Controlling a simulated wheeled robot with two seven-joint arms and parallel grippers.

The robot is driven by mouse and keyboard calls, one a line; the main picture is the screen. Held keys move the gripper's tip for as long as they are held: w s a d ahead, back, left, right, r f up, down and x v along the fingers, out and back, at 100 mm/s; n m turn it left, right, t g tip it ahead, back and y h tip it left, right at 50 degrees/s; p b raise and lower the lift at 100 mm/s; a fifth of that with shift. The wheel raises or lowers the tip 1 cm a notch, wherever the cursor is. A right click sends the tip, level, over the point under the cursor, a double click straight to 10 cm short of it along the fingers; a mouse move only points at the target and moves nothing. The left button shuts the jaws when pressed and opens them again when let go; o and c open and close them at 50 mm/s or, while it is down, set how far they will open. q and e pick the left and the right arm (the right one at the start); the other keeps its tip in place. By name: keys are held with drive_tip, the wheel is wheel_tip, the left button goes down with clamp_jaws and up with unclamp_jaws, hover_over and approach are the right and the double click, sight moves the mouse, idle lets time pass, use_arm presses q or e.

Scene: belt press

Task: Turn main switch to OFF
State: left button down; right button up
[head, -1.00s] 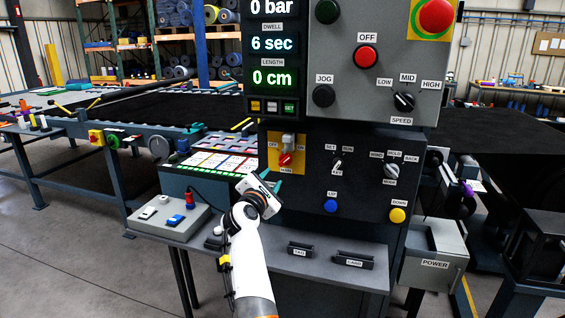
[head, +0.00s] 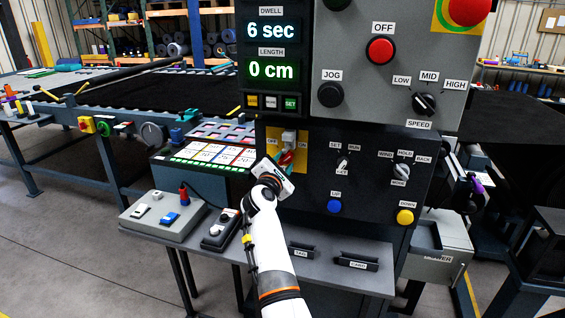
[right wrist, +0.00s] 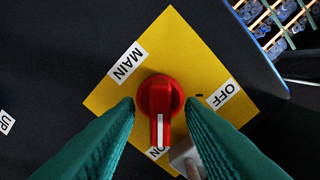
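The red main switch (right wrist: 159,98) is a rotary knob on a yellow plate (right wrist: 190,58) with MAIN, OFF and ON labels. Its white pointer line points toward the ON label (right wrist: 157,153), which is partly hidden. The OFF label (right wrist: 223,95) lies to the right in the right wrist view. My right gripper (right wrist: 160,104) is open, with one green finger on each side of the knob and small gaps visible. In the head view the right gripper (head: 286,165) is at the yellow plate (head: 303,160) and covers much of the switch. My left gripper is not in view.
A grey block (head: 289,137) sits on the plate just above the switch and close to the right finger in the wrist view. The selector knobs (head: 342,163) and blue UP button (head: 334,206) are to the right. A grey control box (head: 160,215) stands at lower left.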

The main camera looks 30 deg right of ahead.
clamp_jaws()
drive_tip(key=shift+n, duration=0.4)
drive_tip(key=shift+r+n+p, duration=0.1)
drive_tip(key=shift+n+p, duration=0.25)
drive_tip(key=shift+n, duration=0.25)
drive_tip(key=n+p, duration=0.1)
drive_tip(key=n, duration=0.2)
drive_tip(key=shift+r, duration=0.1)
drive_tip(key=n+p, duration=0.2)
drive_tip(key=n, duration=0.2)
drive_tip(key=shift+a, duration=0.1)
drive_tip(key=n+p, duration=0.3)
drive_tip(key=n, duration=0.1)
drive_tip(key=shift+w+n, duration=0.15)
drive_tip(key=shift+n, duration=0.15)
drive_tip(key=shift+a+n+p, duration=0.1)
drive_tip(key=shift+n+p, duration=1.15)
drive_tip(key=shift+n, duration=0.95)
